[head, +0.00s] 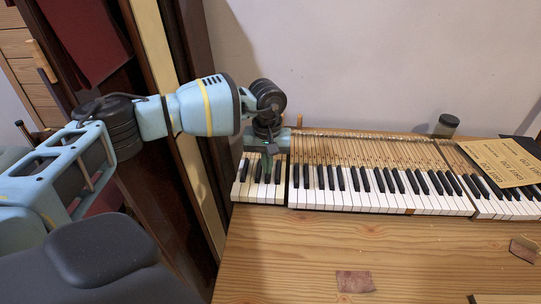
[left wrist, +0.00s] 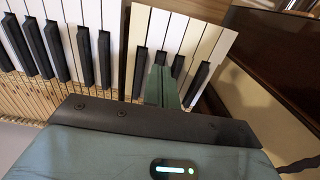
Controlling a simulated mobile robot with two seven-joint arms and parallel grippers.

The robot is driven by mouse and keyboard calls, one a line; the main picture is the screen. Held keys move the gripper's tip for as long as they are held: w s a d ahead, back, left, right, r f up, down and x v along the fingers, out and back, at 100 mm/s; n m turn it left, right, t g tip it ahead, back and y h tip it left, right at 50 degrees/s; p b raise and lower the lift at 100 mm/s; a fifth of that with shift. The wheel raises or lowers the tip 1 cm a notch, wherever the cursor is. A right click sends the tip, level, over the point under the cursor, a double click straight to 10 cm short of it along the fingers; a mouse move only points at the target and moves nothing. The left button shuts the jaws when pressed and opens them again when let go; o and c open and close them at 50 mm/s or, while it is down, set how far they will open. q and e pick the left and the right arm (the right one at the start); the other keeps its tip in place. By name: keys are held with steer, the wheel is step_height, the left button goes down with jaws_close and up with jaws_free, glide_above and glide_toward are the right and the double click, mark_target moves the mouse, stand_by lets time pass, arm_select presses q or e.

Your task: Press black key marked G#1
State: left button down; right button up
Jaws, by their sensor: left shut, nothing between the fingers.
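The keyboard's short left section (head: 259,193) has white keys and several black keys; a black key (head: 244,170) shows left of my left gripper. No key marking is legible, so I cannot tell which black key is G#1. My left gripper (head: 267,172) is shut and empty, pointing down over the black keys of this section. In the left wrist view its closed fingers (left wrist: 161,85) reach among the black keys, between one black key (left wrist: 140,72) and another (left wrist: 178,66). I cannot tell whether the tips touch a key. My right gripper is not in view.
A longer key section (head: 370,202) continues to the right on the wooden table (head: 310,250). A dark cylinder (head: 446,125) stands behind it, and a yellow printed sheet (head: 497,162) lies over the right part.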

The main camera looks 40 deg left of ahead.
arm_select(q)
steer(key=shift+f, duration=0.2)
stand_by(0.4)
steer(key=shift+f+b, duration=0.45)
steer(key=shift+f, duration=0.6)
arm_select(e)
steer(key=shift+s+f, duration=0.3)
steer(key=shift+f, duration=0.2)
arm_select(q)
steer(key=shift+r+p, duration=0.85)
steer(key=shift+r, duration=0.7)
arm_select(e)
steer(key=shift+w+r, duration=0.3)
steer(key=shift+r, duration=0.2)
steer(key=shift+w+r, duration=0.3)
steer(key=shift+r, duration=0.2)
arm_select(q)
step_height(320, 180, up, 6)
steer(key=shift+p, duration=1.25)
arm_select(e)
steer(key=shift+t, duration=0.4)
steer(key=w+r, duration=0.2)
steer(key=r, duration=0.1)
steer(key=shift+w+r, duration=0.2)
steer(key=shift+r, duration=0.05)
